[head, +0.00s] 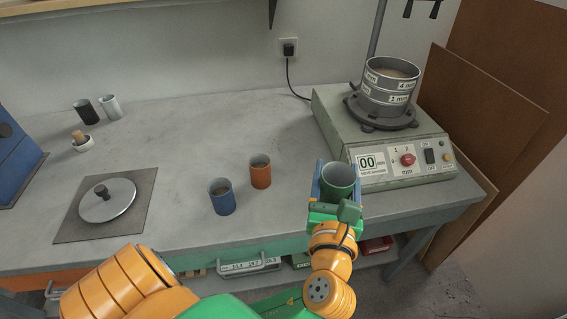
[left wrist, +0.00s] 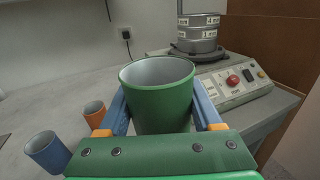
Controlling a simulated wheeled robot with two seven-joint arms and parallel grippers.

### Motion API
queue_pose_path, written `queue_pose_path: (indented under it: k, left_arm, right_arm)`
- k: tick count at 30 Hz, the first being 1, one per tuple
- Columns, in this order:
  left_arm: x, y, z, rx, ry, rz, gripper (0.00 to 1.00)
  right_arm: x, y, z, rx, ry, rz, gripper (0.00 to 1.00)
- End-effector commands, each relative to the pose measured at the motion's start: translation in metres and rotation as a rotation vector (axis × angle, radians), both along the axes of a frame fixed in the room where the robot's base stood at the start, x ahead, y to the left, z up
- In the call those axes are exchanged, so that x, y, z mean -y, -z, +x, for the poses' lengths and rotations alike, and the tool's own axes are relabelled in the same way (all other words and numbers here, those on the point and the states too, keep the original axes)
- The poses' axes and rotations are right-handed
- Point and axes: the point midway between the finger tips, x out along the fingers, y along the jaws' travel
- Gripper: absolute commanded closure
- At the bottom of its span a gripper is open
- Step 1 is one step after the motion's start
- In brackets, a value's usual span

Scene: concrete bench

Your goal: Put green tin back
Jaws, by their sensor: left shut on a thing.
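The green tin (head: 338,181) is an open-topped cylinder between the fingers of my left gripper (head: 336,188). My left gripper is shut on it and holds it upright near the bench's front edge, in front of the sieve shaker. In the left wrist view the green tin (left wrist: 160,100) fills the middle, with a blue finger on each side, and it looks empty inside as far as I can see. My right gripper is not in view.
A blue tin (head: 222,197) and an orange tin (head: 260,171) stand left of the gripper. The sieve shaker (head: 380,140) with stacked sieves (head: 390,85) stands at the right. A round lid (head: 108,200) lies on a dark mat (head: 140,215). Black (head: 87,111) and white (head: 110,107) tins stand far left.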

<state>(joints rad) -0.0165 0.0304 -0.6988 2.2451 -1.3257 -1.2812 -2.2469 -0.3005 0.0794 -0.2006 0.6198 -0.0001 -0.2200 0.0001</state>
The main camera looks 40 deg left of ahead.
Motion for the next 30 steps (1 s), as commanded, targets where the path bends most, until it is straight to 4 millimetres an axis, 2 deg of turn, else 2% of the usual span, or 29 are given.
queue_pose_path:
  k: [1,5,8,11,17,18,21,25,27,30]
  left_arm:
    - [0.000,0.019,0.009,0.005,0.003,-0.002,1.00]
    - [-0.002,0.027,0.027,0.003,0.015,-0.001,1.00]
    - [-0.006,0.029,0.035,0.000,0.021,0.001,1.00]
    - [-0.027,0.036,0.044,-0.001,0.020,0.007,1.00]
    - [-0.090,0.066,0.068,-0.003,0.019,0.008,1.00]
    - [-0.097,0.082,0.072,-0.005,0.020,0.006,1.00]
    - [-0.114,0.103,0.079,-0.003,0.021,0.003,1.00]
    - [-0.125,0.115,0.083,0.000,0.023,0.001,1.00]
    - [-0.133,0.128,0.086,-0.002,0.022,0.001,1.00]
    - [-0.133,0.151,0.087,-0.004,0.023,-0.001,1.00]
  right_arm:
    - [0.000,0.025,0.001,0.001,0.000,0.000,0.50]
    - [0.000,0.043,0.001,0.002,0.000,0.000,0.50]
    - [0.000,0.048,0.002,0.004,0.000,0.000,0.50]
    - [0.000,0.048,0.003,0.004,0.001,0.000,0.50]
    - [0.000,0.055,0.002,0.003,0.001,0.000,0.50]
    - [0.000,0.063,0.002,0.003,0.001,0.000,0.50]
    - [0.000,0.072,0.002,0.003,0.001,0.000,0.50]
    - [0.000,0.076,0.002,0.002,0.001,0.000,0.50]
    - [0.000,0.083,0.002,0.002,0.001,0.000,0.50]
    - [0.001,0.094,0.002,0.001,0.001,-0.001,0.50]
